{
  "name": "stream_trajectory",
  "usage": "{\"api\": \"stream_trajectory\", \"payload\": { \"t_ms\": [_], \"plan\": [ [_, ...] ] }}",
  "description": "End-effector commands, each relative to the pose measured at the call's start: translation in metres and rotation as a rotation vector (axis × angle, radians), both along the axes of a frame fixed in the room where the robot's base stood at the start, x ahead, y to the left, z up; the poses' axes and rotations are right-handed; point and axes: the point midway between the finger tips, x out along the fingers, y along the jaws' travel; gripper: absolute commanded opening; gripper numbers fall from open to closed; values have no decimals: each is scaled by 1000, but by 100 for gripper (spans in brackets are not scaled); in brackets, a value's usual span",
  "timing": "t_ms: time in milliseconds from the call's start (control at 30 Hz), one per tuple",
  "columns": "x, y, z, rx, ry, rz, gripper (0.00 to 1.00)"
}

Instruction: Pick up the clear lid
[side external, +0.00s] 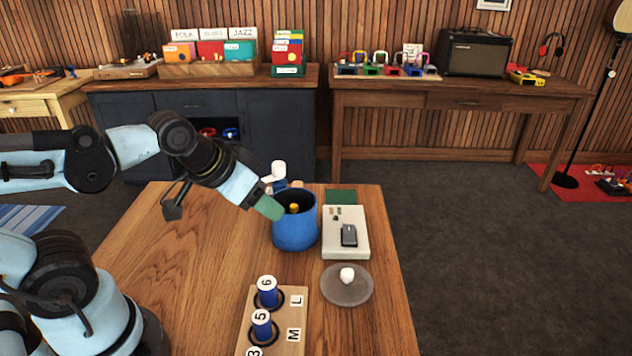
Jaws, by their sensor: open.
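The clear lid (360,293) is a round, see-through disc with a white knob. It lies flat on the wooden table, in front of a pale tray, with its knob up. My gripper (276,190) is open at the upper left of the blue pot's rim, well behind and left of the lid and apart from it. A green fingertip shows at the pot's left side; the rest of the jaws is small and hard to make out.
The blue pot (295,232) is open-topped with something yellow inside. The pale tray (333,245) holds a dark grey object (349,235). A wooden rack (291,325) with several numbered blue cylinders stands left of the lid. The table's right edge is close by the lid.

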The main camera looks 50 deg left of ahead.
Motion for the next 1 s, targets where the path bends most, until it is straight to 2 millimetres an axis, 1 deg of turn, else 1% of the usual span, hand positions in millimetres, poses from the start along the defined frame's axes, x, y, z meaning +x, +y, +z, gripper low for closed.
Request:
{"api": "stream_trajectory", "payload": {
  "t_ms": [133, 267, 500, 700, 900, 1000],
  "plan": [
    [2, -3, 1, -63, 16, 68, 53],
    [8, -11, 1, -221, 60, 245, 53],
    [22, -31, 1, -575, 198, 706, 53],
    [33, -49, -2, -818, 335, 1114, 53],
    [44, -67, -6, -1000, 473, 1531, 53],
    [49, -74, -8, -1053, 527, 1703, 53]
  ]
}}
